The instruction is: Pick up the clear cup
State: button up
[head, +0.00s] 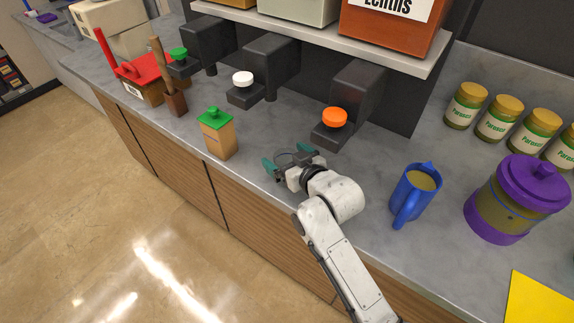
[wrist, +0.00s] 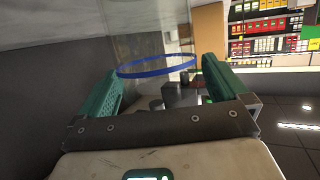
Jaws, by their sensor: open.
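The clear cup shows in the wrist view as a thin blue rim (wrist: 155,74) with see-through walls that are hard to make out. The rim lies between my two green fingertips in that view. In the head view only a faint thin outline shows between the fingers, so the cup's body is hard to see there. My gripper (head: 289,158) is open, low over the counter near its front edge. It also shows in the wrist view (wrist: 160,68), with a finger on each side of the rim. I cannot tell whether either finger touches the cup.
A wooden box with a green lid (head: 217,134) stands left of my gripper. A dispenser with an orange knob (head: 334,117) is behind it to the right. A blue pitcher (head: 414,192) and purple-lidded jar (head: 515,198) stand right on the grey counter (head: 375,160).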

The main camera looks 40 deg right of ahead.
jog(key=shift+x, duration=0.8)
jog(key=c, duration=0.9)
jog(key=shift+c, duration=0.3)
jog(key=shift+r, duration=0.1)
